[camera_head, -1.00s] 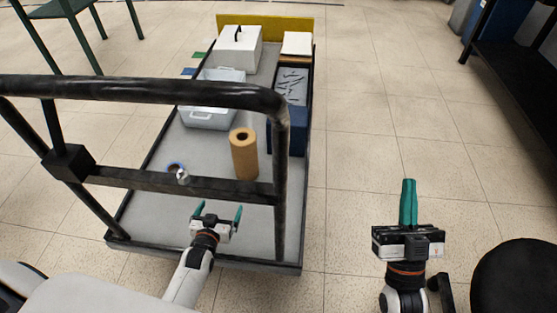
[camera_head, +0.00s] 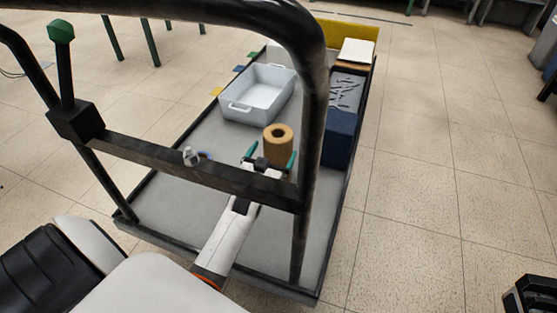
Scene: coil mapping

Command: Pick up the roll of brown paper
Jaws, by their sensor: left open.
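The roll of brown paper (camera_head: 278,139) stands upright on the grey cart deck, with its round top opening showing. My left gripper (camera_head: 272,154) reaches under the cart's dark crossbar and is open. Its two green fingers stand apart, one toward each side of the roll's lower part. Nothing is seen held, and whether the fingers touch the roll cannot be told. The crossbar hides part of the gripper and wrist. My right gripper cannot be made out.
The cart's dark handle frame (camera_head: 311,160) stands between me and the deck. A pale blue bin (camera_head: 259,94) is left of the roll, a dark blue box (camera_head: 339,138) right of it. A small tape-like item (camera_head: 204,156) lies near the crossbar.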

